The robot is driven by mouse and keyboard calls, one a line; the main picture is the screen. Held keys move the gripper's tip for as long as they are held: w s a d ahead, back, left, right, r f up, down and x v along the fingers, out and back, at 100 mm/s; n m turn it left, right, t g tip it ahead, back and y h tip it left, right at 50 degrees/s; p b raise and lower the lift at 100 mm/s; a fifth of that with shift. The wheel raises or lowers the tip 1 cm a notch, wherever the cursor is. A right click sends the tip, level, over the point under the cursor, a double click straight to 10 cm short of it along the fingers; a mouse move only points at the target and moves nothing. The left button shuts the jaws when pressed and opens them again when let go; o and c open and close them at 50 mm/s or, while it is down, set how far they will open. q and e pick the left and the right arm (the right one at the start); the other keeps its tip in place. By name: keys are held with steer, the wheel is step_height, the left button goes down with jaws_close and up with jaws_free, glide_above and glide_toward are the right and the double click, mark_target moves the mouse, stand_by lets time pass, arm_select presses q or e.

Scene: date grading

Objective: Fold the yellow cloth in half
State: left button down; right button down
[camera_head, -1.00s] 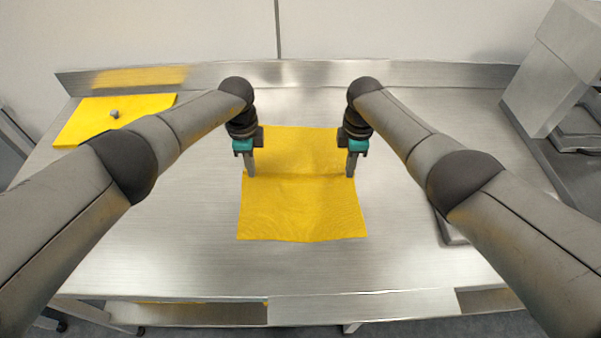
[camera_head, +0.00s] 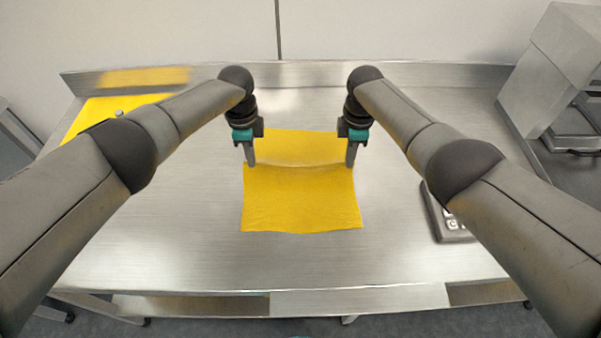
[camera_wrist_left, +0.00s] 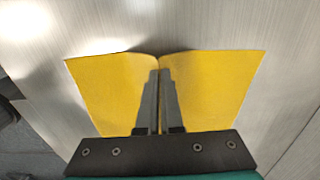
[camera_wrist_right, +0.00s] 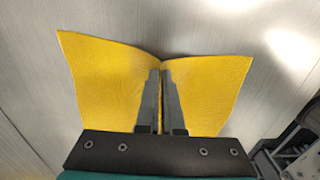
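The yellow cloth (camera_head: 302,205) lies on the steel table in front of me. A raised ridge runs across it from side to side between my two grippers, sagging a little in the middle. My left gripper (camera_head: 250,163) is shut on the cloth's left edge at this ridge. My right gripper (camera_head: 350,163) is shut on its right edge at the same level. In the left wrist view the cloth (camera_wrist_left: 215,85) slopes away on both sides of the closed fingers (camera_wrist_left: 160,75). The right wrist view shows the same for the cloth (camera_wrist_right: 95,80) and fingers (camera_wrist_right: 160,75).
Another yellow sheet (camera_head: 90,118) with a small grey knob (camera_head: 119,113) lies at the back left, partly behind my left arm. A scale-like device (camera_head: 450,228) stands on the right, partly behind my right arm. A grey machine (camera_head: 560,60) stands back right. The table front is clear.

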arm_select(q)
steer(key=shift+r, duration=0.1)
arm_select(e)
steer(key=shift+r, duration=0.1)
